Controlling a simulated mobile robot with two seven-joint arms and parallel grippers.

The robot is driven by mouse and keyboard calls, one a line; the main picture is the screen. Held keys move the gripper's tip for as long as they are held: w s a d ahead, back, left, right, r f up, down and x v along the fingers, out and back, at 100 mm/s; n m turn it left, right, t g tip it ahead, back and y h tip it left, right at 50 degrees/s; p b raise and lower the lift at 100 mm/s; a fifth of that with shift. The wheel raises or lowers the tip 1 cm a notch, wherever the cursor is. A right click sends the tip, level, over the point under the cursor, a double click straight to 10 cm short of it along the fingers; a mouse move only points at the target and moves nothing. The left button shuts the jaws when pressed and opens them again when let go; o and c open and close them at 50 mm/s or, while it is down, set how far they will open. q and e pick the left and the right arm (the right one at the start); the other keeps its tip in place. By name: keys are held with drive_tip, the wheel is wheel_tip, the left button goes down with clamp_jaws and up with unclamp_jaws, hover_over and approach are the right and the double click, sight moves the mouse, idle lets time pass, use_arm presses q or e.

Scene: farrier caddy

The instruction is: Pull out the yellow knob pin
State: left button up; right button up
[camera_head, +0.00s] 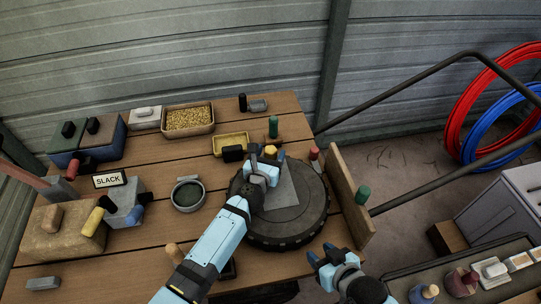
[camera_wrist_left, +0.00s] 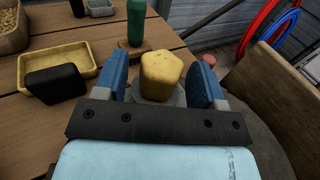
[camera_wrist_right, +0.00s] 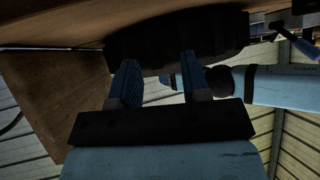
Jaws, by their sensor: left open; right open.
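The yellow knob pin (camera_wrist_left: 162,74) stands between the two blue fingers of my left gripper (camera_wrist_left: 165,82) in the left wrist view. A grey collar shows beneath the knob. The fingers are open on either side of it, with small gaps visible. In the head view the yellow knob (camera_head: 270,150) shows at the far edge of the black round tyre-like disc (camera_head: 317,212), just past my left gripper (camera_head: 264,168). The pin's shaft is hidden. My right gripper (camera_wrist_right: 155,85) is open and empty, low beside the table's front right edge, near the disc's dark underside or rim.
A red-tipped peg (camera_head: 314,154) is to the right. A wooden board (camera_head: 349,195) rises at the table's right edge. A grey bowl (camera_head: 187,195) sits left.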

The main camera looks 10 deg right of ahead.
use_arm(q)
drive_tip(key=c, duration=0.5)
use_arm(e)
drive_tip(key=shift+s+f, duration=0.25)
drive_tip(key=shift+s, duration=0.05)
use_arm(q)
clamp_jaws()
use_arm(e)
drive_tip(key=shift+s, duration=0.1)
use_arm(q)
drive_tip(key=shift+r, duration=0.15)
use_arm(e)
drive_tip(key=shift+a+r, duration=0.1)
use_arm(q)
drive_tip(key=shift+r+p, duration=0.25)
drive_tip(key=shift+p, duration=0.1)
use_arm(e)
drive_tip(key=shift+w+r, duration=0.3)
drive_tip(key=shift+r, duration=0.2)
use_arm(q)
drive_tip(key=shift+r+p, duration=0.3)
drive_tip(key=shift+p, duration=0.05)
use_arm(e)
drive_tip(key=shift+r, duration=0.25)
